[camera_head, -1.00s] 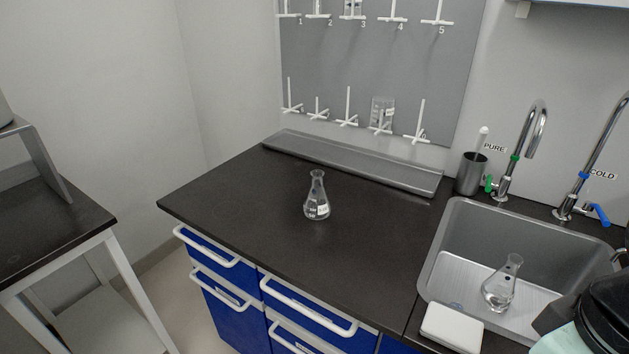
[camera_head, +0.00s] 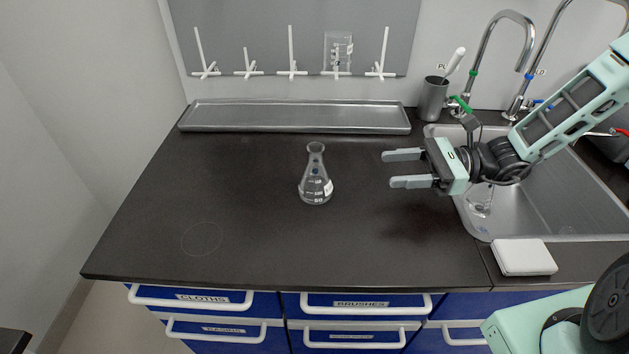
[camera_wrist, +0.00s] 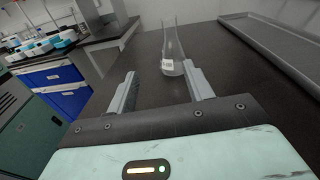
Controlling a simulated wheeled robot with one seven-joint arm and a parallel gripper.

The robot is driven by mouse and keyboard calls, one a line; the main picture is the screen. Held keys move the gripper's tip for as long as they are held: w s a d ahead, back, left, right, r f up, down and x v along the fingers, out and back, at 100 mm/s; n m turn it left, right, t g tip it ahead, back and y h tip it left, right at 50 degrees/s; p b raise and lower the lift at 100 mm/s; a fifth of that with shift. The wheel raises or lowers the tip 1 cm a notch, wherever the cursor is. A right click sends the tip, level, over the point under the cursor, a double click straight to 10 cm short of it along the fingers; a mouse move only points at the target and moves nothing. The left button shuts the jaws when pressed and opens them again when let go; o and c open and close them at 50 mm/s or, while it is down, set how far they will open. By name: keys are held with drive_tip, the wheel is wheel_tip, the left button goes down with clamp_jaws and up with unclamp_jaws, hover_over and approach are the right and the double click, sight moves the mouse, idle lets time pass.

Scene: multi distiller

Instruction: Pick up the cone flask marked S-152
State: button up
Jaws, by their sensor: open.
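A clear glass cone flask (camera_head: 316,182) stands upright on the dark counter (camera_head: 240,235). It carries a small white label whose writing is too small to read. My gripper (camera_head: 398,168) is open and empty, to the right of the flask and apart from it, with its fingers pointing left at it. In the wrist view the flask (camera_wrist: 172,50) stands beyond the open fingertips (camera_wrist: 160,75), nearer the right finger. A second flask (camera_head: 479,203) is in the sink, partly hidden behind my arm; its label cannot be read.
A long grey metal tray (camera_head: 295,117) lies along the back of the counter, below a pegboard (camera_head: 290,35). The sink (camera_head: 560,205) is at the right, with a white box (camera_head: 523,257) in front. The counter left of the flask is clear.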

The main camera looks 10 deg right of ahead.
drive_tip(key=shift+w+d+f+m+t, duration=0.1)
drive_tip(key=shift+w+d+m+t, duration=0.4)
drive_tip(key=shift+d+m+t, duration=0.15)
drive_tip(key=shift+w+a, duration=0.1)
drive_tip(key=shift+w, duration=0.05)
drive_tip(key=p, duration=0.1)
approach(316, 160)
drive_tip(key=w+a, duration=0.1)
drive_tip(key=a+f, duration=0.1)
drive_tip(key=w+a+f, duration=0.1)
drive_tip(key=a, duration=0.1)
drive_tip(key=shift+w+a+f, duration=0.1)
drive_tip(key=shift+w, duration=0.25)
drive_tip(key=x, duration=0.1)
drive_tip(key=p+x, duration=0.1)
drive_tip(key=x, duration=0.1)
drive_tip(key=r+x, duration=0.1)
drive_tip(key=shift+s+a, duration=0.2)
drive_tip(key=shift+a, duration=0.25)
drive_tip(key=shift+w+a+f, duration=0.1)
drive_tip(key=shift+a, duration=0.25)
clamp_jaws()
